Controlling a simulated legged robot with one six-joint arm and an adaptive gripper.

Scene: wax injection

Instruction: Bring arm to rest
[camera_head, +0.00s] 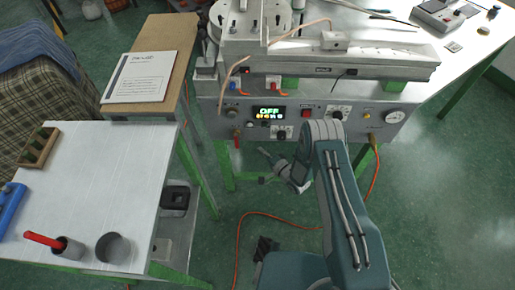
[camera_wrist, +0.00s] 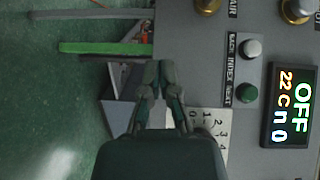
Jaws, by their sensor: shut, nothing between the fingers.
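My gripper (camera_head: 264,153) is below the front panel of the grey wax injection machine (camera_head: 215,115), in the gap between the white table and my arm's upper links. My forearm is folded down from the raised elbow. In the wrist view my gripper (camera_wrist: 158,72) has its dark fingertips together, with nothing between them. The machine's panel (camera_wrist: 195,30) shows behind and right of the fingers, with a lit display (camera_wrist: 291,105) reading OFF. I cannot tell the exact distance from fingers to panel.
The white table (camera_head: 85,185) at left bears a blue object (camera_head: 10,208), a grey cup (camera_head: 113,248) and another cup with a red handle (camera_head: 45,241). A sign (camera_head: 141,77) lies on a brown stand. An orange cable (camera_head: 240,222) runs over the green floor. Floor at right is clear.

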